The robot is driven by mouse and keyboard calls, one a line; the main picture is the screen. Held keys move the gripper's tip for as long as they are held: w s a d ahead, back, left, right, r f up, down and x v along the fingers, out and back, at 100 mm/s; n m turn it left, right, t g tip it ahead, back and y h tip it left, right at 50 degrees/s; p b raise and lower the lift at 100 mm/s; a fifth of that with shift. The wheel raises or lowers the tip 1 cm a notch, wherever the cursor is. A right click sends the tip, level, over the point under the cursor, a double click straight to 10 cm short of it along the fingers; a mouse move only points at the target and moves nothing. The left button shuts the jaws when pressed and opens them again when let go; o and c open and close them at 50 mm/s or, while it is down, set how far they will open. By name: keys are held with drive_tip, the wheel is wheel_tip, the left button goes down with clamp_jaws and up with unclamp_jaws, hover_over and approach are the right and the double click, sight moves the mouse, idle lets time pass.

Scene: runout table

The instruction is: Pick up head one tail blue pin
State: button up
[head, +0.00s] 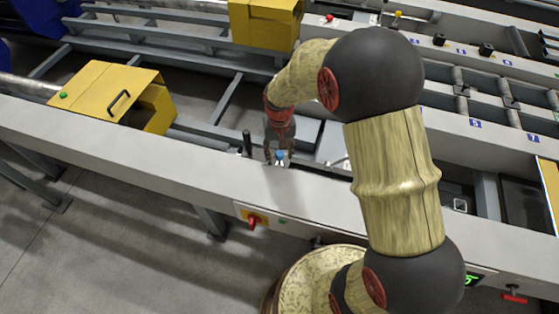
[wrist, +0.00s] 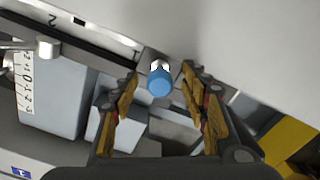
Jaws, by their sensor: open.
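The blue pin (wrist: 160,84) has a round blue end and a pale metallic part behind it. In the wrist view it stands at upper centre, between and just beyond my gripper's open fingertips. In the head view the blue pin (head: 281,156) is a small blue spot at the table's inner edge, under my gripper (head: 279,160). My gripper (wrist: 160,98) is open, with one finger on each side of the pin and visible gaps. I cannot tell from the head view whether a finger touches it. The pin's lower part is hidden.
A dark upright post (head: 247,142) stands just left of my gripper. A yellow box with a handle (head: 118,95) is at the left, another yellow box (head: 265,22) at the back. A red switch (head: 253,221) is on the table's front. The pale rail (head: 130,150) left of the post is clear.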

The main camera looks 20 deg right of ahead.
drive_tip(key=shift+c, duration=0.9)
clamp_jaws()
